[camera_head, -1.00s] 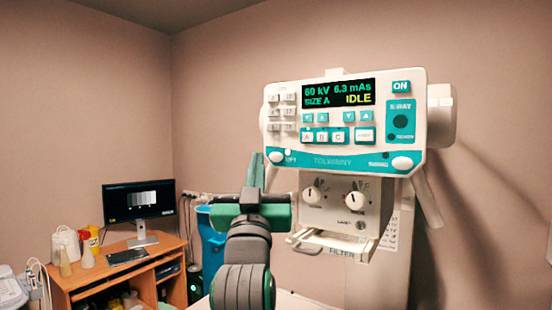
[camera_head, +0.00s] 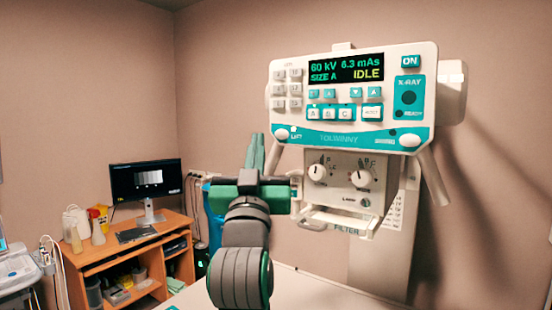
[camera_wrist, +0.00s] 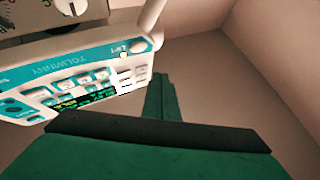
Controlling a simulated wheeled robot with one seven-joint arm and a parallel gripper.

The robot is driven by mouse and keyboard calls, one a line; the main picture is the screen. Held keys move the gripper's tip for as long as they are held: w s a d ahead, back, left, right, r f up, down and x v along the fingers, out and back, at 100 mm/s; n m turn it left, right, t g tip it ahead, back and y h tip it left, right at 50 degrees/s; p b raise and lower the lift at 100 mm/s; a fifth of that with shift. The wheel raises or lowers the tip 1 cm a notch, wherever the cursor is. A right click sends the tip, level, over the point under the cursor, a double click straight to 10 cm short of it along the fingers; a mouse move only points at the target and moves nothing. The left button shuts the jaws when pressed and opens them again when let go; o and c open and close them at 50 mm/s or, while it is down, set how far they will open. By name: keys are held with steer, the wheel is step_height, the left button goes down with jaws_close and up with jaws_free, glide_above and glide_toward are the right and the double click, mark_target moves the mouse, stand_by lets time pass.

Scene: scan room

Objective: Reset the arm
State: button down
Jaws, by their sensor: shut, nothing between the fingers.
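My arm rises from the bottom middle of the head view, with dark grey joints and a green end. My gripper (camera_head: 255,152) points up and away, just left of the X-ray control head, and its green fingers are together with nothing between them. In the wrist view the fingers (camera_wrist: 162,97) show as a narrow green shape above the dark edge of the gripper body. The X-ray unit's panel (camera_head: 345,138) is white and teal, and its display reads 60 kV, 6.3 mAs, SIZE A, IDLE. The panel also shows upside down in the wrist view (camera_wrist: 75,75).
Below the panel are two knobs (camera_head: 340,175) and a filter tray (camera_head: 340,222), close to the right of my gripper. A pale table surface (camera_head: 310,290) lies below. A wooden desk (camera_head: 95,255) with a monitor (camera_head: 146,180) stands at left. The wall space above my gripper is clear.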

step_height(320, 180, down, 26)
steer(key=w+r+g+y, duration=0.1)
steer(key=w+g, duration=0.1)
steer(key=w, duration=0.1)
steer(key=s+f+n+g+y, duration=0.1)
steer(key=s+f, duration=0.3)
steer(key=f, duration=0.8)
steer(key=s+f+g, duration=0.1)
steer(key=s+f, duration=0.3)
steer(key=f, duration=0.8)
steer(key=s+f+g, duration=0.3)
steer(key=s+f, duration=1.3)
steer(key=s, duration=0.3)
steer(key=s+f+g, duration=0.1)
steer(key=s+f, duration=0.1)
steer(key=s, duration=0.9)
steer(key=s+f+g, duration=0.1)
steer(key=s+f, duration=0.1)
steer(key=s, duration=0.9)
steer(key=shift+d+g, duration=0.3)
steer(key=shift+d, duration=0.15)
